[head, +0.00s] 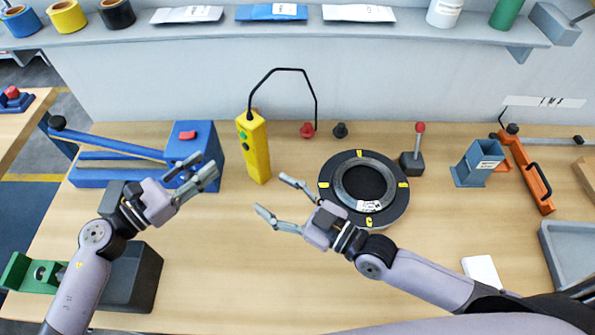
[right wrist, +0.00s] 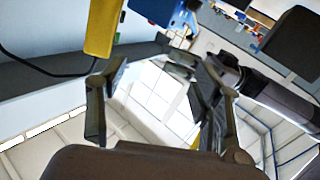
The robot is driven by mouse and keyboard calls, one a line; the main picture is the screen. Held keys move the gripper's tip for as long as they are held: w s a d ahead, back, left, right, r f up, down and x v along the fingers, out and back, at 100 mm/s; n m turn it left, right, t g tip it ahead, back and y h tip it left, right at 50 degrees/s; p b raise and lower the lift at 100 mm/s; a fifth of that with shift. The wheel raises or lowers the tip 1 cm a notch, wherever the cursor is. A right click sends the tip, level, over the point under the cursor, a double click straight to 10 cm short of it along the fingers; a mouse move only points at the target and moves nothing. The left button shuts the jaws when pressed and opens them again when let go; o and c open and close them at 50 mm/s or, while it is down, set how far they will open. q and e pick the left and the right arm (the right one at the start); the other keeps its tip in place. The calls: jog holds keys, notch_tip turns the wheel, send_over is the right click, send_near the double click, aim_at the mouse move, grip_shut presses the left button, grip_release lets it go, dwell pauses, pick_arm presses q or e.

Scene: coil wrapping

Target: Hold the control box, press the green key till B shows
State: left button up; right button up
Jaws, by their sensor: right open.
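The yellow control box (head: 255,150) stands upright on the bench, left of the round turntable (head: 335,172). A green key (head: 242,135) shows near its top with a dark key below it, and a black cable rises from its top. In the right wrist view part of the yellow box (right wrist: 103,28) shows at the top. I cannot make out a letter B. My left gripper (head: 203,166) is open and empty, left of the box near the blue press. My right gripper (head: 270,194) is open and empty, in front and slightly right of the box, apart from it.
A blue press (head: 205,135) with a long lever stands left of the box. A small red knob (head: 307,130) and a red-topped lever (head: 419,128) stand near the turntable. The front middle of the bench is clear.

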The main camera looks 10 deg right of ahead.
aim_at(245, 133)
jog(key=w+d+m+t+h, duration=0.1)
jog(key=w+d+m+h, duration=0.15)
jog(key=w+d, duration=0.2)
jog(key=shift+m+t, duration=0.3)
jog(key=shift+m, duration=0.35)
jog(key=x, duration=1.8)
jog(key=shift+w+d+f, duration=0.2)
jog(key=shift+d+f, duration=0.1)
jog(key=shift+d, duration=0.05)
jog(key=shift+c, duration=0.5)
grip_shut()
pick_arm(q)
grip_shut()
